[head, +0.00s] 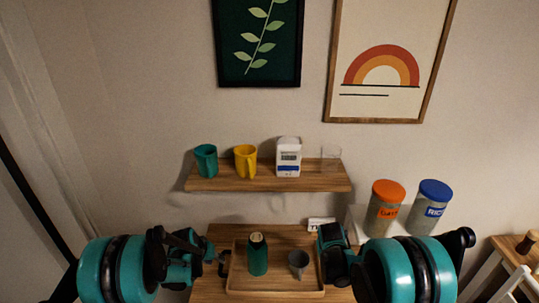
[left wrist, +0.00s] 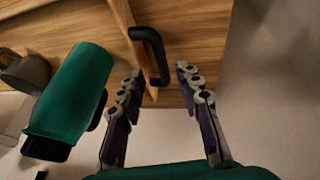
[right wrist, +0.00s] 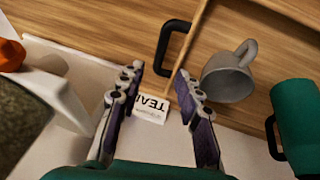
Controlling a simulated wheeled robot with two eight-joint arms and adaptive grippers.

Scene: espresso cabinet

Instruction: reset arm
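My left gripper (head: 212,256) is at the left side of a wooden tray (head: 275,291). In the left wrist view it (left wrist: 160,74) is open with nothing between its fingers, and the tray's black handle (left wrist: 158,45) shows just ahead of the fingertips. My right gripper (head: 330,238) is at the tray's right side. In the right wrist view it (right wrist: 160,76) is open and empty, close to the other black handle (right wrist: 175,42). Whether either gripper touches a handle is unclear. A green bottle (head: 257,260) and a grey mug (head: 298,262) stand on the tray.
A wall shelf (head: 230,183) above holds a teal cup (head: 206,160), a yellow mug (head: 245,160), a white box (head: 288,158) and a clear glass. Orange-lidded (head: 385,205) and blue-lidded (head: 430,205) jars stand at right. A TEA card (right wrist: 150,108) lies near the right gripper.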

